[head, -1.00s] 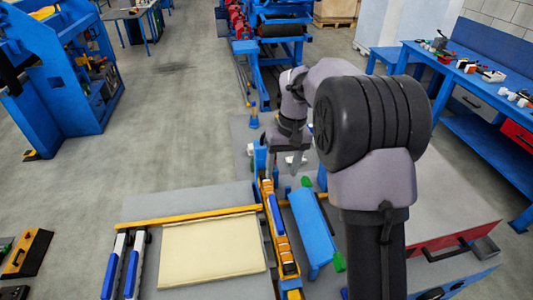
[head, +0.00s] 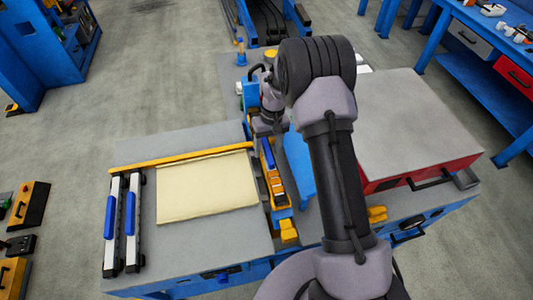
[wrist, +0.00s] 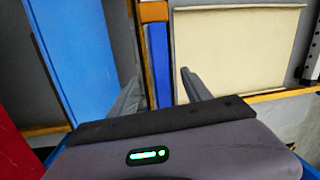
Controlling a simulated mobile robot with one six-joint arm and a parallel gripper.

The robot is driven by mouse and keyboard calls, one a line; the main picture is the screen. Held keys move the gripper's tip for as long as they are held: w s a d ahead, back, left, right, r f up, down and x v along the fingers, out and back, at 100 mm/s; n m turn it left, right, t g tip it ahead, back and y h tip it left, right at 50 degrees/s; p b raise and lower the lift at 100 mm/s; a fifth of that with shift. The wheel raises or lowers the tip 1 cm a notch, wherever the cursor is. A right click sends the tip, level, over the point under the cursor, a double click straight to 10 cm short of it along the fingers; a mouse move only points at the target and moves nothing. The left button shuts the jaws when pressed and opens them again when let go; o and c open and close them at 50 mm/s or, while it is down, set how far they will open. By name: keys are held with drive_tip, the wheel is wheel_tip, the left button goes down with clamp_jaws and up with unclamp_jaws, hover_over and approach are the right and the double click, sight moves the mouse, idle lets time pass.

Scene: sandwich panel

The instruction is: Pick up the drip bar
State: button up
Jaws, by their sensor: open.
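A slim blue bar (head: 268,156) lies along a yellow-orange rail (head: 281,205) at the middle of the bench. In the wrist view the blue bar (wrist: 158,60) runs lengthwise between my fingertips, beside the orange rail (wrist: 153,12). My gripper (wrist: 158,88) is open and empty, one finger on either side of the bar; its height above the bar is unclear. In the head view my wrist hides the fingers. Two black-and-white bars with blue handles (head: 109,217) (head: 130,216) lie at the left end. I cannot tell for certain which is the drip bar.
A cream panel (head: 207,188) lies left of the rail, with a yellow strip (head: 180,159) behind it. A wide blue part (head: 298,165) stands right of the rail, partly behind my arm. A grey-topped red box (head: 420,115) fills the right.

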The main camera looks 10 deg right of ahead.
drive_tip(key=shift+f, duration=0.2)
clamp_jaws()
drive_tip(key=shift+r, duration=0.2)
